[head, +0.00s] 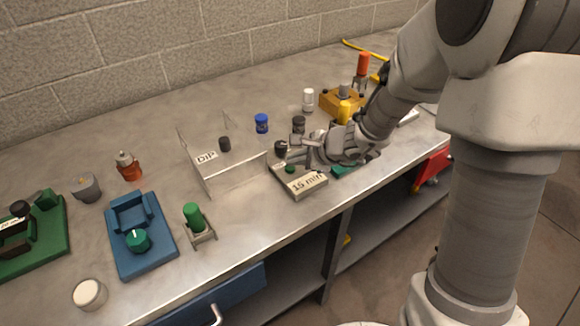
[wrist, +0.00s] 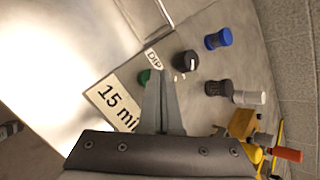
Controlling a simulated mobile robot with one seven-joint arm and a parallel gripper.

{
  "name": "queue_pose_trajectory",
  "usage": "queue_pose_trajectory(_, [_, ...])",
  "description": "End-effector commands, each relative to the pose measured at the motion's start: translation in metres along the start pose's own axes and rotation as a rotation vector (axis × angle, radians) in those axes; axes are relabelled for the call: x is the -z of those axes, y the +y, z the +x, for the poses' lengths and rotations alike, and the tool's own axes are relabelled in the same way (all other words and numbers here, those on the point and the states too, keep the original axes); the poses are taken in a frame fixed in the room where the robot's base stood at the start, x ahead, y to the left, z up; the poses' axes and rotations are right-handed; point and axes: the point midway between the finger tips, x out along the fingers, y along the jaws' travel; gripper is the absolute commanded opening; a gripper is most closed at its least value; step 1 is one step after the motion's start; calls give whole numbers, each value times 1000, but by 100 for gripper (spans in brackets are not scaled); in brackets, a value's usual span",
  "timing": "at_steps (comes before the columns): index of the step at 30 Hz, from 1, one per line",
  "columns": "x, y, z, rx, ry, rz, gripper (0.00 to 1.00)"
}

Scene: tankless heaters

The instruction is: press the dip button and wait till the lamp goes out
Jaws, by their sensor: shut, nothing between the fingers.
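A low pale box marked "15 min" (head: 306,183) lies near the bench's front edge. It carries a green button (head: 290,169), which shows in the wrist view (wrist: 144,76) partly beside my fingers. A small "DIP" label (wrist: 153,60) shows just beyond that button in the wrist view. My gripper (head: 303,152) is shut and empty, with its fingertips over or close to the box's far end. I cannot tell whether they touch the button. A black knob-like piece (head: 280,147) stands just beyond; it also shows in the wrist view (wrist: 186,60). No clearly lit lamp can be made out.
A clear-walled bay (head: 236,173) left of the box also bears a "DIP" label (head: 206,157). Blue (head: 262,123), dark grey (head: 298,124) and white (head: 308,99) pieces stand behind. A yellow block (head: 342,104) is at the back right.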

Motion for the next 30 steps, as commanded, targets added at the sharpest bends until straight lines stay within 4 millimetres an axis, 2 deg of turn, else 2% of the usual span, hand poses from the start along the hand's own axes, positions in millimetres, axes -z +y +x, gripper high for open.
queue_pose_trajectory(30, [4,4,6,0,1,-1,0])
